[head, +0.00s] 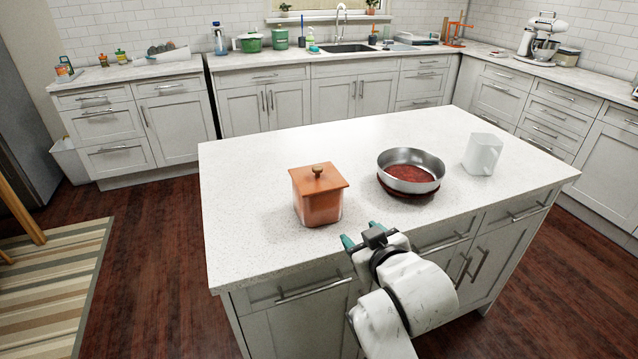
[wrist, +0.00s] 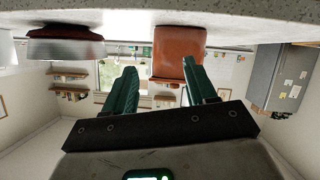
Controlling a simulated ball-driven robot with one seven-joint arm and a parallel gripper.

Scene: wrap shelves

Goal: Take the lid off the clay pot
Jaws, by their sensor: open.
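The clay pot (head: 318,208) is a square, orange-brown pot standing upright on the white island counter. Its flat square lid (head: 318,181) sits on top, with a small brown knob (head: 318,171) at the centre. My gripper (head: 361,236) is open and empty at the counter's front edge, to the right of the pot and nearer to me, apart from it. The wrist view is upside down. It shows the pot (wrist: 179,50) hanging from the counter at the top, beyond the two green fingers (wrist: 158,78) and partly behind the right one.
A steel pan (head: 411,170) on a dark red base stands right of the pot, with a white mug (head: 482,154) farther right. The island counter (head: 250,180) is clear left of and behind the pot. Its front edge lies close to my gripper.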

